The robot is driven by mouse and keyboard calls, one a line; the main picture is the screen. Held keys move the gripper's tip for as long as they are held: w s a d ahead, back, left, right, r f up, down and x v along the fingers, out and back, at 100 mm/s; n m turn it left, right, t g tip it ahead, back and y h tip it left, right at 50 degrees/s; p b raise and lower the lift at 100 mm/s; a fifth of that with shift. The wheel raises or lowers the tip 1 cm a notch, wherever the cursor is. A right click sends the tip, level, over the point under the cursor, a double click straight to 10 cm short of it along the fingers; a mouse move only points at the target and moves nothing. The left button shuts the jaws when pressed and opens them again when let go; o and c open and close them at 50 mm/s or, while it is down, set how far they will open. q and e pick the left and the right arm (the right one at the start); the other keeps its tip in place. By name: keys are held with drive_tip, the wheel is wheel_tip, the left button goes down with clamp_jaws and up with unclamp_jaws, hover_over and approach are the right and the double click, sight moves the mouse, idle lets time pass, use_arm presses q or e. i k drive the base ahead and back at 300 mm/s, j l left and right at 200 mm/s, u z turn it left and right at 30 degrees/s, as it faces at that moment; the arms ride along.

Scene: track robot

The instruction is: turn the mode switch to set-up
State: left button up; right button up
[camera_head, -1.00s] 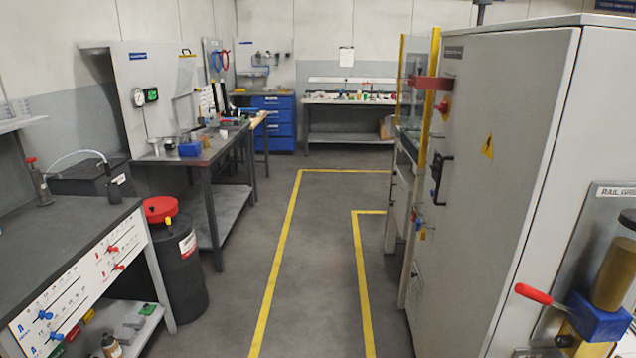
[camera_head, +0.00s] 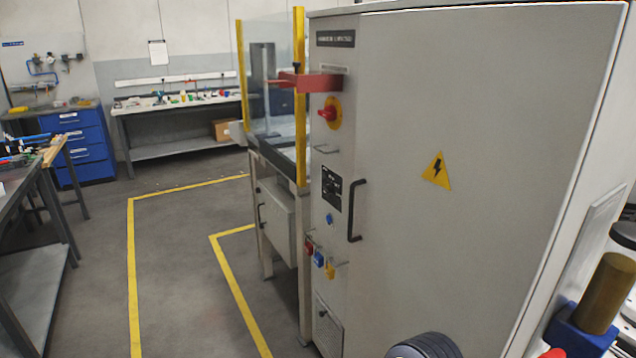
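A tall grey cabinet (camera_head: 480,130) fills the right of the head view. Its narrow left face carries the controls. A red rotary switch on a yellow plate (camera_head: 329,113) sits high on that face. Lower down are a black labelled plate (camera_head: 332,188) and a small blue round control (camera_head: 329,219). The controls are too small to tell which one is the mode switch or where it is set. Neither gripper is in view. A dark rounded part (camera_head: 425,346) at the bottom edge may be mine, but I cannot tell.
A glazed machine with yellow posts (camera_head: 300,95) adjoins the cabinet. A red bracket (camera_head: 318,83) juts out above the switch. Red, blue and yellow padlock-like items (camera_head: 318,258) hang low. Open floor (camera_head: 185,270) with yellow lines lies left. A workbench (camera_head: 30,275) stands far left.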

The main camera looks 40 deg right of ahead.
sight(329, 188)
drive_tip(key=i+z, duration=0.4)
drive_tip(key=i+j+z, duration=0.2)
drive_tip(key=z, duration=0.15)
drive_tip(key=i+j+z, duration=0.25)
drive_tip(key=z, duration=0.15)
drive_tip(key=i+j+z, duration=0.2)
drive_tip(key=z, duration=0.2)
drive_tip(key=i+j+z, duration=0.6)
drive_tip(key=z, duration=0.15)
drive_tip(key=i+j+z, duration=0.2)
drive_tip(key=j+z, duration=0.15)
drive_tip(key=j, duration=0.2)
